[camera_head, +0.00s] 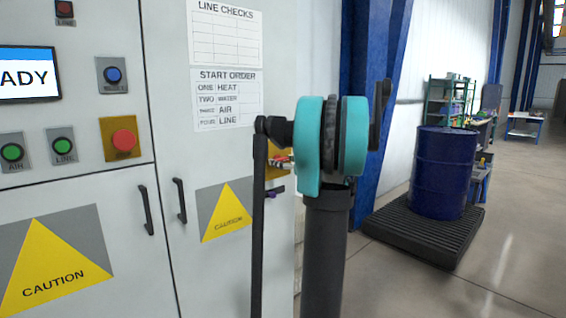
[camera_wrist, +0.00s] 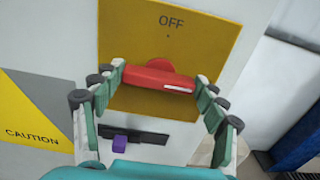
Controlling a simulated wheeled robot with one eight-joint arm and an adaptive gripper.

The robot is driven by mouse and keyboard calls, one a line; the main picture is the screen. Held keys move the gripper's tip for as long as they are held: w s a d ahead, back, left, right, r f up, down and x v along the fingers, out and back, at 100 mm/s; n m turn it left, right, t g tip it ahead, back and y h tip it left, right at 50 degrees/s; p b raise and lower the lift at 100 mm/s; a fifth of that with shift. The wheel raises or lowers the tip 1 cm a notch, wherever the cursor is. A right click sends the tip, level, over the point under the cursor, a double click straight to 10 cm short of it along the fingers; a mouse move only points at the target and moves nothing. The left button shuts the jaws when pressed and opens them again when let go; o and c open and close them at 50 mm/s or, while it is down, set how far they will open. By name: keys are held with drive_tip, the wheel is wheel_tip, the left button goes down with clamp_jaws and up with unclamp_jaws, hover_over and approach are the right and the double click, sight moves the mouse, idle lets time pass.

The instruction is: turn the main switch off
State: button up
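The main switch has a red bar handle (camera_wrist: 160,77) on a yellow plate (camera_wrist: 215,50) marked OFF at its top, with a small dot below the word. In the wrist view the handle lies nearly level, tilted slightly down to the right. My gripper (camera_wrist: 161,75) is open around it, with one fingertip at each end of the bar. I cannot tell if the fingertips touch it. In the head view the handle (camera_head: 281,162) shows only partly behind my arm, and my gripper is hidden there.
A black slot with a purple piece (camera_wrist: 120,146) is below the plate. The grey cabinet has a red button (camera_head: 124,140), green buttons and black door handles (camera_head: 180,201). A blue drum (camera_head: 443,172) stands on a black pallet (camera_head: 425,232) at right. Open floor lies beyond.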

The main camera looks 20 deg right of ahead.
drive_tip(key=c, duration=0.4)
drive_tip(key=shift+n, duration=0.4)
drive_tip(key=n, duration=0.3)
drive_tip(key=shift+a+n, duration=0.1)
drive_tip(key=shift+n, duration=0.2)
drive_tip(key=n, duration=0.4)
drive_tip(key=shift+f+n, duration=0.1)
drive_tip(key=shift+n, duration=0.2)
drive_tip(key=shift+s+a+f+n, duration=0.1)
drive_tip(key=shift+f+n, duration=0.05)
drive_tip(key=shift+n, duration=4.35)
drive_tip(key=o, duration=1.2)
drive_tip(key=shift+c, duration=0.2)
